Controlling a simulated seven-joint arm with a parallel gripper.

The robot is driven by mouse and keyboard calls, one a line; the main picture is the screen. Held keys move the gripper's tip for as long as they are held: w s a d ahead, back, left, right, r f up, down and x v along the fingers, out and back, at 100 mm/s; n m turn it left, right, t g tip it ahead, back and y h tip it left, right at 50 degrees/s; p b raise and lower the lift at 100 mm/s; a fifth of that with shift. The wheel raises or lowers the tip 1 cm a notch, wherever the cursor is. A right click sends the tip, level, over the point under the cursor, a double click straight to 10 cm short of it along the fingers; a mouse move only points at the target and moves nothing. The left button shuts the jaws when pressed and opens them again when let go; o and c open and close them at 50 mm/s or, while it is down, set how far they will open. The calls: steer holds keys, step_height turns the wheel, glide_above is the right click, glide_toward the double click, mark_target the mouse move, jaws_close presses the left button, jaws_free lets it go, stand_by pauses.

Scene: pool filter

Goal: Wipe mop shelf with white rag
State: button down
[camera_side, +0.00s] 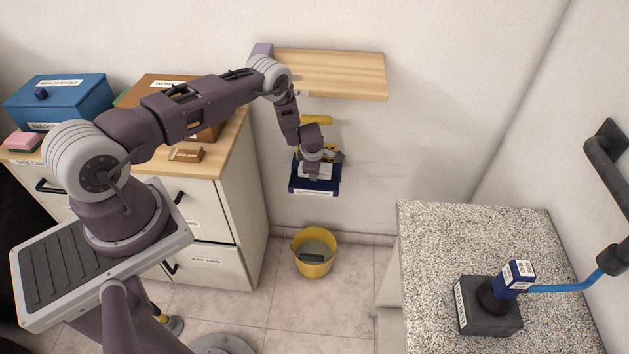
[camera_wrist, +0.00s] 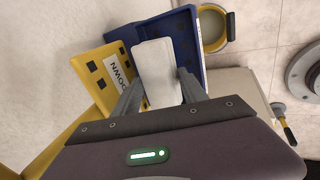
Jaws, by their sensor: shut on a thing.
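The white rag (camera_wrist: 157,65) is between my gripper's two fingers (camera_wrist: 159,88) in the wrist view, and the gripper is shut on it. In the side view the rag (camera_side: 316,172) shows as a pale patch under my gripper (camera_side: 318,160). A small blue shelf (camera_side: 315,190), likely the mop shelf, is on the wall with a white label on its front edge, too small to read. The rag is over this blue shelf (camera_wrist: 185,35); whether it touches the surface I cannot tell. My gripper and the rag hide part of the shelf.
A yellow panel (camera_wrist: 112,72) labelled "DOWN" adjoins the blue shelf. A wooden wall shelf (camera_side: 335,75) is above. A yellow bucket (camera_side: 314,252) stands on the floor below. A cabinet (camera_side: 235,190) is at left, a speckled counter (camera_side: 430,250) at right.

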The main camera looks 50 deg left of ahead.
steer(key=s+d+r, duration=0.7)
steer(key=s+d, duration=0.1)
steer(key=shift+r, duration=0.2)
stand_by(0.8)
stand_by(0.7)
